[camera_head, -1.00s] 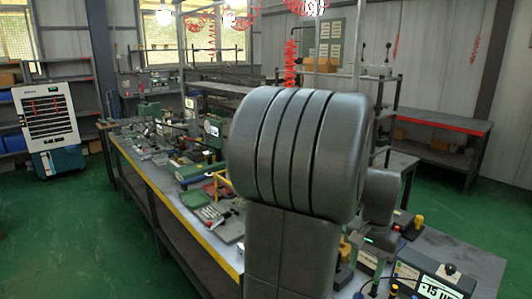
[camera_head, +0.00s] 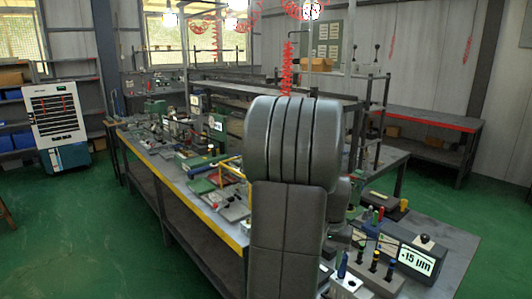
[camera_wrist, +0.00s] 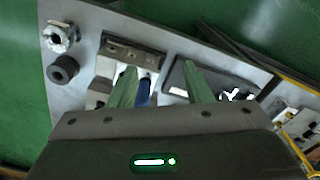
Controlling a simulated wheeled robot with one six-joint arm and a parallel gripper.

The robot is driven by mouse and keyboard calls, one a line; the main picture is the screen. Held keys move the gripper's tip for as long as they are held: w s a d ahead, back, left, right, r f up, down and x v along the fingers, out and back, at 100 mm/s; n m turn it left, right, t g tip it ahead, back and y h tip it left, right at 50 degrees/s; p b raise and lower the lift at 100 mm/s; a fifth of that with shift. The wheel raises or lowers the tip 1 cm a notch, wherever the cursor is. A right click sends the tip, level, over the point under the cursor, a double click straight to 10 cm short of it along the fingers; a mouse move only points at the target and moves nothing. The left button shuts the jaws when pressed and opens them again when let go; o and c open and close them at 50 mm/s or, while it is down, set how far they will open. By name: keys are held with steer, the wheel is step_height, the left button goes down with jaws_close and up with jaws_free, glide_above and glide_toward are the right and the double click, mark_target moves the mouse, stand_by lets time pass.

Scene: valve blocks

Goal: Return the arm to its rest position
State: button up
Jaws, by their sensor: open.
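My gripper (camera_wrist: 161,82) shows in the wrist view with its two green-looking fingers apart and nothing held between them. Below the fingers are a grey metal block (camera_wrist: 134,56) and a blue-handled part (camera_wrist: 143,92), partly covered by the left finger. I cannot tell the gap between fingers and bench. In the head view my arm stands upright in the middle and hides my gripper.
The long workbench (camera_head: 193,206) with a yellow front edge carries several tools and fixtures. A gauge display (camera_head: 416,259) stands at the right end. A white cooler (camera_head: 57,120) stands at the far left. The green floor (camera_head: 95,235) at left is clear.

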steer(key=w+a+f+n+b, duration=0.3)
steer(key=w+a+f, duration=0.4)
steer(key=a+f, duration=0.4)
steer(key=shift+a+f+n+b, duration=0.4)
steer(key=shift+a+b, duration=0.25)
steer(key=shift+b, duration=0.15)
steer(key=shift+r, duration=0.1)
